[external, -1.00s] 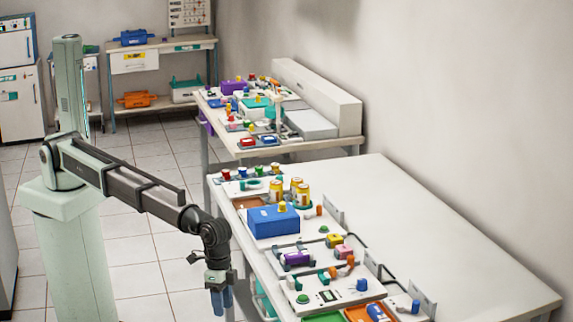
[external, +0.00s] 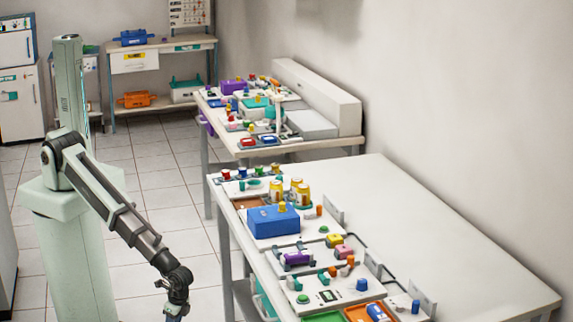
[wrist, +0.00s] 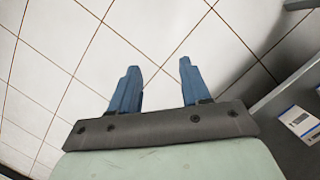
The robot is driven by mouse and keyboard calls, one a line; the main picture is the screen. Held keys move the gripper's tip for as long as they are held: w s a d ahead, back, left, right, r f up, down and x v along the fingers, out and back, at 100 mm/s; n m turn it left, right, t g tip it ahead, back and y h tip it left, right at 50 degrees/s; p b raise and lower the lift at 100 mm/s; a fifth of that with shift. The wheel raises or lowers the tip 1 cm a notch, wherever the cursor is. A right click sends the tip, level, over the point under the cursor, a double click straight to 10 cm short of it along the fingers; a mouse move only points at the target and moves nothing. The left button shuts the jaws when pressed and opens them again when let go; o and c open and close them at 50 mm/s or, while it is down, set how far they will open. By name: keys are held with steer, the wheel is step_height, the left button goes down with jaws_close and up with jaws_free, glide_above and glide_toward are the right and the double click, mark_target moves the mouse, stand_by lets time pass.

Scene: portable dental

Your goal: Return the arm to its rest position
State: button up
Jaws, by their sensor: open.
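My gripper (wrist: 157,88) shows in the wrist view with its two blue fingers apart and nothing between them. Below it is bare tiled floor. In the external view my arm hangs forward and down from its pale green column, left of the near table. The gripper end there (external: 174,314) is cut off by the bottom edge of the picture, so the fingertips are mostly hidden. It is apart from the table and touches nothing visible.
The near white table (external: 420,220) carries a blue box (external: 273,221), yellow-topped jars (external: 302,196) and small coloured parts along its left side. A second cluttered table (external: 300,150) stands behind. Tiled floor (external: 180,240) between my arm and the tables is clear.

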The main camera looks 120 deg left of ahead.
steer(key=s+a+f+g, duration=0.1)
steer(key=s+a, duration=0.1)
steer(key=s, duration=0.8)
steer(key=s+a+f+g, duration=0.1)
steer(key=s+a+f, duration=0.1)
steer(key=s, duration=0.8)
steer(key=s+a+f+g, duration=0.1)
steer(key=s+a+f, duration=0.1)
steer(key=s, duration=0.8)
steer(key=shift+a+m+g, duration=0.3)
steer(key=shift+m+g, duration=0.1)
steer(key=shift+f, duration=0.1)
